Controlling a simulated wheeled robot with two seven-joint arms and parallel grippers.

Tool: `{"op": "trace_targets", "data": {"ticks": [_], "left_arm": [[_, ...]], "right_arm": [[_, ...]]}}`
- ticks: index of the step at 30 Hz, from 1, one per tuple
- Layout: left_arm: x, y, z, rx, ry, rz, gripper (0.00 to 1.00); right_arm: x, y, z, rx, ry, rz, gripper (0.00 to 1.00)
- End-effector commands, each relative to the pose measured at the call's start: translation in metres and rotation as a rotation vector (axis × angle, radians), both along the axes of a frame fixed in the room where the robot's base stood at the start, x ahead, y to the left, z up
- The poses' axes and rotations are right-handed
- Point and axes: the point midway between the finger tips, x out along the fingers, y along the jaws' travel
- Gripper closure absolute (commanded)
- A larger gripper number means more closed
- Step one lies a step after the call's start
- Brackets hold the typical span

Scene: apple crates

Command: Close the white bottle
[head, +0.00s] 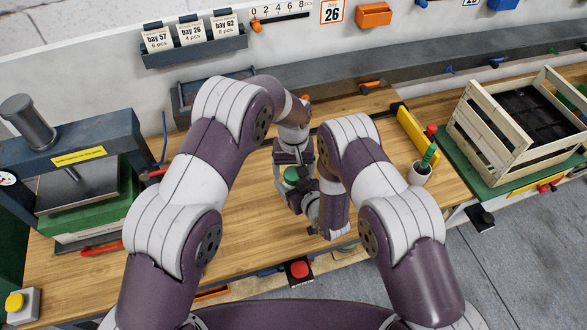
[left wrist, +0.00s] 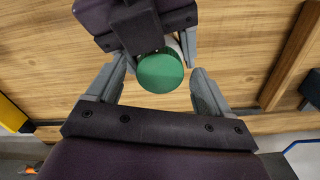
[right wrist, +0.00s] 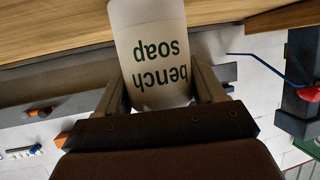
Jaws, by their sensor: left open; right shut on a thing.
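The white bottle (right wrist: 153,30), lettered "bench soap", is between the fingers of my right gripper (right wrist: 160,85), which is shut on it. The lettering is upside down in the right wrist view, with the wooden bench at the top. A round green cap (left wrist: 160,72) shows from above in the left wrist view, with a little white beside it. My left gripper (left wrist: 160,80) is open, its fingers on either side of the cap with gaps. In the head view the cap (head: 291,174) is partly covered by my grippers. I cannot tell whether it is seated on the bottle.
A press (head: 75,160) stands at the left of the wooden bench (head: 250,225). A white cup (head: 420,173) with a green item and a slatted crate (head: 480,130) are at the right. A blue-grey bin (head: 190,100) is at the back. Bare bench lies in front of my grippers.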

Motion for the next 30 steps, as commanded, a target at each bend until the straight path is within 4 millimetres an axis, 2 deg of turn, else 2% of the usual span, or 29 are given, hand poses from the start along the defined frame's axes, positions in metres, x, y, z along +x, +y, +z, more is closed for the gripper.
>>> {"op": "trace_targets", "data": {"ticks": [5,12,19,20,21,30], "left_arm": [[0.000,0.000,0.011,0.000,-0.001,0.000,0.19],[0.000,0.000,0.042,0.000,0.000,0.001,0.19],[0.000,0.000,0.045,0.000,0.000,0.001,0.19],[0.000,0.000,0.045,0.000,0.000,0.001,0.13],[0.000,0.000,0.045,0.000,0.000,0.001,0.00],[0.000,0.000,0.049,-0.001,-0.001,0.001,0.00]], "right_arm": [[0.000,0.000,0.000,0.000,0.000,0.000,1.00],[0.000,0.000,0.000,0.000,0.000,0.000,1.00],[0.000,0.000,0.000,0.000,0.000,0.000,1.00],[0.000,0.000,0.000,0.000,0.000,0.000,1.00],[0.000,0.000,0.000,0.000,0.000,0.000,1.00],[0.000,0.000,0.000,0.000,0.000,0.000,1.00]]}}
